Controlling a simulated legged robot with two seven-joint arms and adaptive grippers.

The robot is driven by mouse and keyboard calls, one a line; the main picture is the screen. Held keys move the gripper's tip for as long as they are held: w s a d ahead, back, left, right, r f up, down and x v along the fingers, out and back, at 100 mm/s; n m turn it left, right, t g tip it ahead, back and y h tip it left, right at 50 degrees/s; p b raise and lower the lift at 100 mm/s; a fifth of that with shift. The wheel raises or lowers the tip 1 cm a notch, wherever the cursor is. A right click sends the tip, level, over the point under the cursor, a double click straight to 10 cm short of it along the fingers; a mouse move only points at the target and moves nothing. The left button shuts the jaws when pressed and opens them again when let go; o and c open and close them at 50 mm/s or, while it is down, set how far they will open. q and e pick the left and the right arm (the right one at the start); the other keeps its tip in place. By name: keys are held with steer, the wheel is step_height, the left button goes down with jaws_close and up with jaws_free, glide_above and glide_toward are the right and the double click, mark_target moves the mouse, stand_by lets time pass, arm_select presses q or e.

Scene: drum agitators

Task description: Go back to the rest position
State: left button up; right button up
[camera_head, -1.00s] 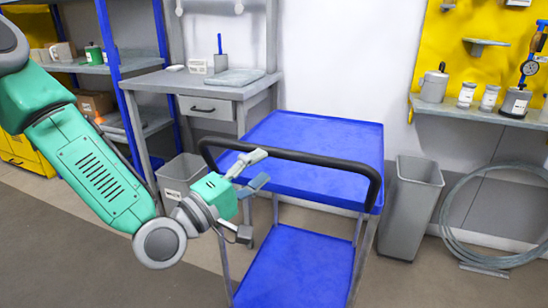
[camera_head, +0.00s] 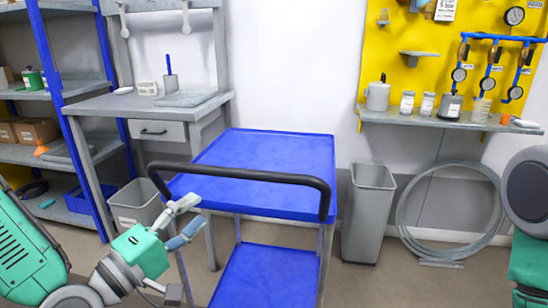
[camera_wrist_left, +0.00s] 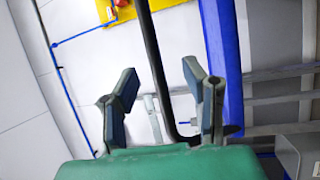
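My left gripper (camera_head: 184,220) shows at the lower left of the head view, in front of the cart's left side. Its two fingers are apart and nothing is between them there. In the left wrist view the fingers (camera_wrist_left: 160,85) are also spread, with the cart's black handle behind the gap; I cannot tell how close it is. My right arm (camera_head: 535,205) shows only in part at the right edge of the head view, and its gripper is out of sight.
A blue cart (camera_head: 265,150) with a black handle (camera_head: 250,176) stands ahead. A grey bin (camera_head: 367,215) and a coiled hose (camera_head: 404,215) are to its right. A workbench (camera_head: 100,103), a smaller bin (camera_head: 135,205) and blue-posted shelving (camera_head: 60,80) are on the left.

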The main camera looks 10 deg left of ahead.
arm_select(q)
steer(key=s+d+f+m+g+y+p, duration=0.1)
steer(key=s+f+m+g, duration=0.25)
steer(key=f, duration=0.55)
steer(key=s+d+f+m+g+y+p, duration=0.1)
steer(key=s+f+m+g+y, duration=0.3)
steer(key=f, duration=0.6)
steer(key=s+a+f+m+g+y+p, duration=0.1)
steer(key=s+a+f+g, duration=0.3)
steer(key=s, duration=0.4)
steer(key=s+a+f+m+g+y+p, duration=0.1)
steer(key=s+a+f+m+g+y, duration=0.1)
steer(key=s+a+f+m+g, duration=0.2)
steer(key=s+a+f+g, duration=0.1)
steer(key=s+f, duration=0.2)
steer(key=s, duration=0.2)
steer(key=shift+f+g+y+p, duration=0.3)
steer(key=shift+f+g, duration=0.05)
steer(key=shift+f, duration=0.05)
steer(key=shift+w, duration=0.15)
